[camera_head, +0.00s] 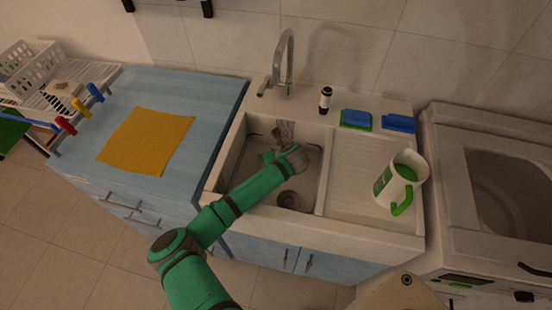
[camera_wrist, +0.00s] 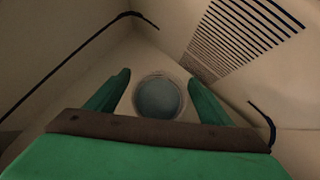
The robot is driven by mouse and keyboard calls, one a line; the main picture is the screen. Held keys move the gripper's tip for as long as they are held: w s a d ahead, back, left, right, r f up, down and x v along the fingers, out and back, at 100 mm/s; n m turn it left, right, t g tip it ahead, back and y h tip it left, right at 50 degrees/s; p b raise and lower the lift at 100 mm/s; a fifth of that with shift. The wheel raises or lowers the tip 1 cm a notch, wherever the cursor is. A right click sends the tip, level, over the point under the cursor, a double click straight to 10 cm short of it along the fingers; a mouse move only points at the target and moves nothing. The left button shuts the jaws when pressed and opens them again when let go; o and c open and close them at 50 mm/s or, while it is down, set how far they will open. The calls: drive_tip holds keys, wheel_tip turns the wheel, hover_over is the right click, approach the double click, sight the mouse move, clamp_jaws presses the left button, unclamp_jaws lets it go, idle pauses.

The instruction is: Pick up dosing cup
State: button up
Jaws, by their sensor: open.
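I cannot tell for sure which thing is the dosing cup. A white jug (camera_head: 383,186) with green on its top and handle stands on the right drainboard; it may be the cup or hold it. My gripper (camera_head: 280,143) is over the back of the sink basin, away to the left of the jug. In the wrist view, the two green fingers of my gripper (camera_wrist: 158,92) are apart. A round grey disc (camera_wrist: 158,98) with a pale ring shows between them; I cannot tell whether it is a drain or a cup. Nothing is seen held.
The sink (camera_head: 233,150) has a drain (camera_head: 289,199) and a faucet (camera_head: 287,62) behind it. A small black-and-white bottle (camera_head: 325,100) and two blue sponges (camera_head: 357,117) stand at the back rim. A blue counter (camera_head: 205,105) with a yellow cloth (camera_head: 147,140) lies left; a white appliance (camera_head: 450,180) right.

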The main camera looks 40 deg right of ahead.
drive_tip(key=shift+w+d+f, duration=0.1)
drive_tip(key=shift+w+f, duration=0.2)
drive_tip(key=shift+f, duration=0.05)
drive_tip(key=c, duration=1.3)
drive_tip(key=shift+c, duration=0.6)
drive_tip(key=shift+r, duration=0.25)
